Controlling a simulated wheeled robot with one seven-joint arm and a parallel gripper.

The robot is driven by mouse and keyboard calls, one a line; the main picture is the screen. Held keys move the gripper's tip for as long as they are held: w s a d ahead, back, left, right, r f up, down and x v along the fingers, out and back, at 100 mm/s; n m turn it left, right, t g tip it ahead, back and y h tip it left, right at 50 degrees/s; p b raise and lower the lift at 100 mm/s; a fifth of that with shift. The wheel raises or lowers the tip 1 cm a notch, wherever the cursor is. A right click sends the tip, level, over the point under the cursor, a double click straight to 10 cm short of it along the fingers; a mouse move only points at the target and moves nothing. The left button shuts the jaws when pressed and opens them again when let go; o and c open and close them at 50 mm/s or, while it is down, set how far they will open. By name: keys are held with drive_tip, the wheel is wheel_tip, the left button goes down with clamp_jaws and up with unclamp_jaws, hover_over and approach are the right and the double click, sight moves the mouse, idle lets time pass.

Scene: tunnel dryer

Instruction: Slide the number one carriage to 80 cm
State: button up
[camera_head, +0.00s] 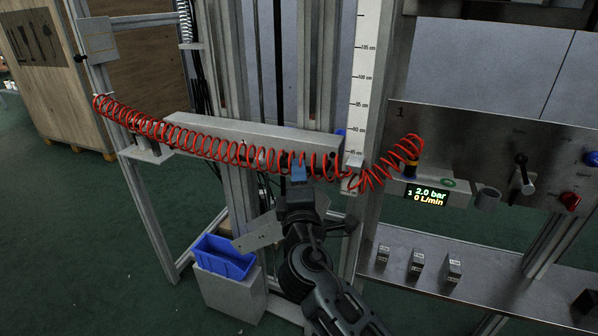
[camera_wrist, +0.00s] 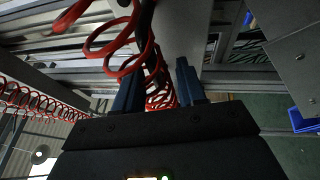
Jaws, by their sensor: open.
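The carriage is a long pale grey beam (camera_head: 255,132) lying across the upright rails. A red coiled hose (camera_head: 190,142) runs along the beam's front to the panel marked 1. My gripper (camera_head: 298,170) is in front of the beam's lower right part. In the wrist view my gripper (camera_wrist: 157,85) has its blue fingers apart, with red coils (camera_wrist: 125,50) close to and partly behind them. Contact with the beam cannot be told.
The grey panel (camera_head: 480,150) at the right carries a display (camera_head: 427,196) reading 2.0 bar, 0 L/min, plus knobs. Small blocks (camera_head: 418,262) stand on a shelf below. A blue bin (camera_head: 224,256) is at lower left. Open green floor lies at the left.

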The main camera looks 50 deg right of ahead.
drive_tip(key=v, duration=0.5)
drive_tip(key=shift+a+f, duration=0.1)
idle(0.4)
drive_tip(key=s+a+f+t+y, duration=0.1)
drive_tip(key=s+a+f+y, duration=0.7)
drive_tip(key=s+f, duration=0.25)
drive_tip(key=s+a+f+m+y, duration=0.1)
drive_tip(key=s+a+y, duration=0.15)
drive_tip(key=s, duration=0.25)
drive_tip(key=s+a+m+y, duration=0.2)
drive_tip(key=s+a, duration=0.2)
drive_tip(key=s, duration=0.2)
drive_tip(key=s+a+r+m+y, duration=0.25)
drive_tip(key=s+r+m, duration=0.45)
drive_tip(key=s, duration=0.5)
wheel_tip(320, 180, up, 15)
drive_tip(key=p, duration=1.5)
drive_tip(key=shift+w+r+n, duration=0.15)
drive_tip(key=shift+w+n, duration=0.15)
drive_tip(key=shift+w, duration=0.1)
